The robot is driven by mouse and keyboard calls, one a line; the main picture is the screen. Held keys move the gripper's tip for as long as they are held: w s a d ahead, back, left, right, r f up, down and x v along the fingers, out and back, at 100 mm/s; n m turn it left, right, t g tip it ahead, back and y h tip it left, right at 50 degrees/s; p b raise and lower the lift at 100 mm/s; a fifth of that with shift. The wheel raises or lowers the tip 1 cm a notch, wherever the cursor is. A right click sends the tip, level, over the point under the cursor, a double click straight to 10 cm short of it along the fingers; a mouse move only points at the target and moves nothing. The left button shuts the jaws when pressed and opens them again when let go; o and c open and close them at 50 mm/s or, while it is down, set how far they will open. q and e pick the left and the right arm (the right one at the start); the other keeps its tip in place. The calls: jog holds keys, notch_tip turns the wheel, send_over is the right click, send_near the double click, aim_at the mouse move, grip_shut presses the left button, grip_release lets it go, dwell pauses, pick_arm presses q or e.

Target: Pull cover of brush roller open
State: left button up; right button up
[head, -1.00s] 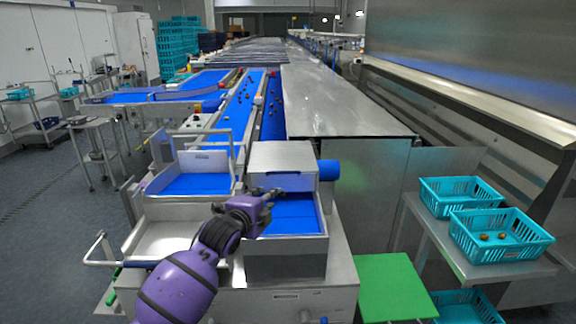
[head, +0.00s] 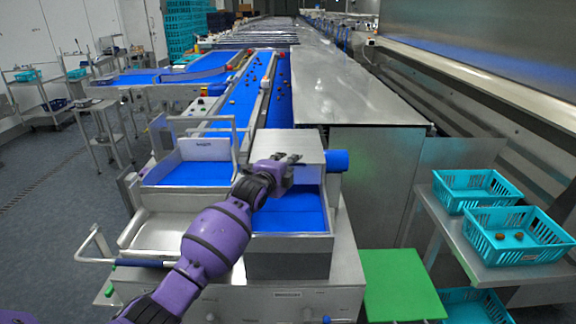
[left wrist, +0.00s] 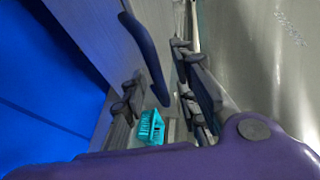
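The brush roller cover (head: 289,140) is a box-like metal housing above the blue belt at the near end of the conveyor line. A blue cylinder (head: 337,161) sticks out of its right side. My left gripper (head: 292,160) is at the front of the cover, overlapping its face. In the left wrist view a dark blue bar handle (left wrist: 146,58) stands off a metal panel (left wrist: 95,25). The open fingers of the left gripper (left wrist: 162,98) lie on either side of the handle, apart from each other. Contact cannot be told. My right gripper is not in view.
A blue belt tray (head: 290,221) lies below the cover. A metal bin with a blue floor (head: 195,175) is to the left. Teal crates (head: 477,190) stand on a side table at right, one holding dates. A green platform (head: 398,285) is at the front right.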

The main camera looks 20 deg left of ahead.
pick_arm(q)
jog(key=shift+w, duration=0.1)
jog(key=shift+c, duration=0.3)
grip_shut()
